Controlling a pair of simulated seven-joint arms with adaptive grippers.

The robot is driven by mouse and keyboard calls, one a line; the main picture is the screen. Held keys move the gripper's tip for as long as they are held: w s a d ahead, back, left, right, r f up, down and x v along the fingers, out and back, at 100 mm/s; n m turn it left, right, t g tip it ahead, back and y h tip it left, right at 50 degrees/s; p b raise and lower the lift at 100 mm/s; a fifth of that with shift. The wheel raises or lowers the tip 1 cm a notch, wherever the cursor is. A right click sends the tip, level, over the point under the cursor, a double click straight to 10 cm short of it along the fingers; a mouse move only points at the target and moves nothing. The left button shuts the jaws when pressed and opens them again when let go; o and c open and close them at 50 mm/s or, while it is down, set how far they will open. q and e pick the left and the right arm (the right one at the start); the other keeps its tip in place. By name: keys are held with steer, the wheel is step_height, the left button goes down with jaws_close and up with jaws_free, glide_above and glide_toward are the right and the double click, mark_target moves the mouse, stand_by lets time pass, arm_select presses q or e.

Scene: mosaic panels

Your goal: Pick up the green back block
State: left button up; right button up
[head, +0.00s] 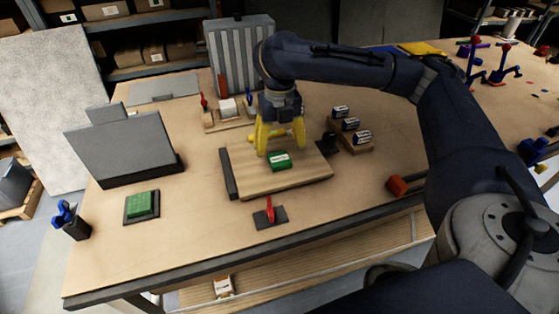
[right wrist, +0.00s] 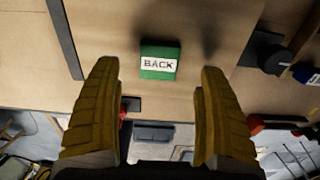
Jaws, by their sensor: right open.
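The green back block (head: 280,163) lies on the wooden board (head: 300,180) in the middle of the table. In the right wrist view the block (right wrist: 158,74) shows a white label reading "BACK" on its face. My right gripper (head: 279,147), with yellow fingers, is just above and behind the block in the head view. In the right wrist view the two fingers (right wrist: 158,80) are wide apart, with the block seen between and beyond their tips and nothing held. My left gripper is not in view.
A red-handled clamp (head: 270,213) stands at the board's front edge. A wooden holder with several labelled blocks (head: 351,124) is to the right, beside a dark knob-like fixture (head: 328,144). A green pad (head: 142,206) and grey panel (head: 125,146) are left.

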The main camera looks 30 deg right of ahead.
mark_target(280, 159)
steer(key=shift+s+a+f, duration=0.1)
steer(key=shift+s+f, duration=0.05)
steer(key=shift+f, duration=2.55)
steer(key=c, duration=1.2)
